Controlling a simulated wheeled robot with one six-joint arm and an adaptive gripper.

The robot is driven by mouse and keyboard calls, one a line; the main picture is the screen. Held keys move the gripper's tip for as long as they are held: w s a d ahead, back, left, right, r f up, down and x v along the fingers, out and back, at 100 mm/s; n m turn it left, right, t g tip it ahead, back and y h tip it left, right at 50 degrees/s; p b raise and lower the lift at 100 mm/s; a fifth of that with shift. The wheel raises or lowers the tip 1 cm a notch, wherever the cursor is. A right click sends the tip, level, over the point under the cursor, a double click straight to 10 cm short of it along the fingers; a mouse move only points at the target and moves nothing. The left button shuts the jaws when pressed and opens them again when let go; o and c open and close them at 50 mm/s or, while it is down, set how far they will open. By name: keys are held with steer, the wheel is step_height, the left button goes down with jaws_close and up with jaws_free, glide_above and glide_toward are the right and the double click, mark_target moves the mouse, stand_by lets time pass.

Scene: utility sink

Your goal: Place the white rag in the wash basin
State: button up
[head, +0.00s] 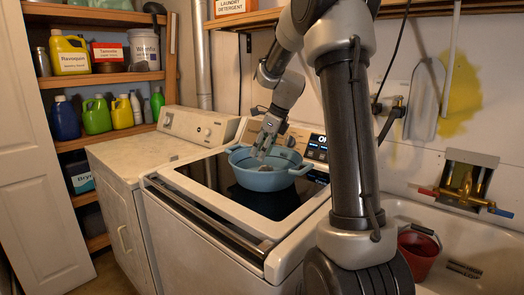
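The blue wash basin (256,181) with two side handles stands on the dark glass top of the front machine. My gripper (263,153) points down into the basin, with its fingertips at about rim height or lower. A small pale grey-white patch (265,167) shows inside the basin just under the fingers; it may be the white rag, but it is too small to be sure. I see no other white rag. The fingers are small, and whether they are apart or closed on something cannot be told. The basin floor is mostly hidden by its front wall.
A white top-loading machine (150,150) stands to the left with a clear lid. Shelves (110,78) hold several bottles and boxes. At right, a red bucket (418,250) sits in the utility sink (480,240), below a brass tap (464,186).

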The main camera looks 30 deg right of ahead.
stand_by(0.5)
step_height(320, 180, up, 7)
stand_by(0.4)
